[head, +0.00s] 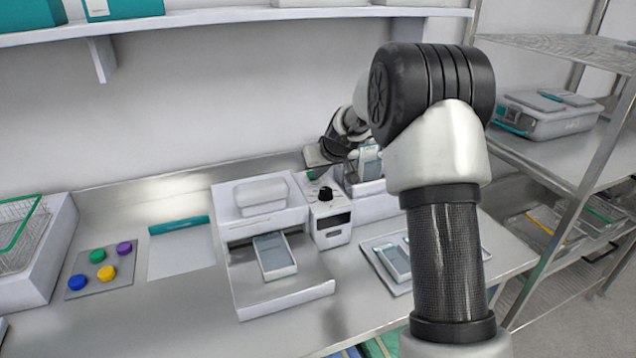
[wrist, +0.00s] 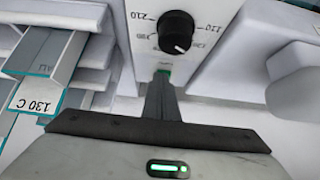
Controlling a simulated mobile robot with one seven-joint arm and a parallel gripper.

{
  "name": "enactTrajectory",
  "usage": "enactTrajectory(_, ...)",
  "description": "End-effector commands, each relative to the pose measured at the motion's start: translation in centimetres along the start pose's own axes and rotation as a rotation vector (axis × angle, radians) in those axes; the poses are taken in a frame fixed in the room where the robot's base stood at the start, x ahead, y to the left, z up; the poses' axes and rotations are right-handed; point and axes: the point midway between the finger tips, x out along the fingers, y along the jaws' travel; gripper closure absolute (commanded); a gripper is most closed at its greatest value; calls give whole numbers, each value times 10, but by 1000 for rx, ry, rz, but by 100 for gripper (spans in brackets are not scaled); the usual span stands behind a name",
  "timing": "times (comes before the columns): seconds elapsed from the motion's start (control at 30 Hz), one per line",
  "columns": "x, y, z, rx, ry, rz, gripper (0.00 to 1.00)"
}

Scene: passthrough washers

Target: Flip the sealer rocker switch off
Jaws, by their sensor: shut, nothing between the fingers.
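The sealer (head: 262,222) is a white machine with a control box (head: 331,228) on its right side. The box has a black dial and a small dark display. A small green rocker switch (head: 311,174) sits behind the dial, at the back of the box top. In the wrist view the green switch (wrist: 163,71) shows just past my fingertips and is partly hidden by them. My gripper (wrist: 161,84) is shut and empty, its tips at or very near the switch. I cannot tell whether they touch. In the head view my gripper hangs over the back of the box.
The black dial (wrist: 176,31) is close beyond the fingertips. A rack (head: 366,188) of pouches stands right of the box; a pouch labelled 130 C (wrist: 40,93) shows in the wrist view. A pouch (head: 274,256) lies on the sealer's front shelf. A tray (head: 372,262) lies to the right.

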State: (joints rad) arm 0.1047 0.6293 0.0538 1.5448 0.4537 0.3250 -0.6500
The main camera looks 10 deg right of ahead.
Motion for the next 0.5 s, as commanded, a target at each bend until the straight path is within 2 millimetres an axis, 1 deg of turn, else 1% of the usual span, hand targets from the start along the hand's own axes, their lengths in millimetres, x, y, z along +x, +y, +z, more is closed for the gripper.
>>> enactTrajectory(0.03, 8, 1, 8, 1, 18, 1, 100)
enactTrajectory(0.07, 8, 1, 8, 1, 28, 2, 100)
enactTrajectory(0.1, 1, 0, 1, 0, 27, 1, 100)
enactTrajectory(0.33, 0, 0, 0, 0, 25, 1, 100)
enactTrajectory(0.5, -5, 0, -4, -1, 25, 1, 100)
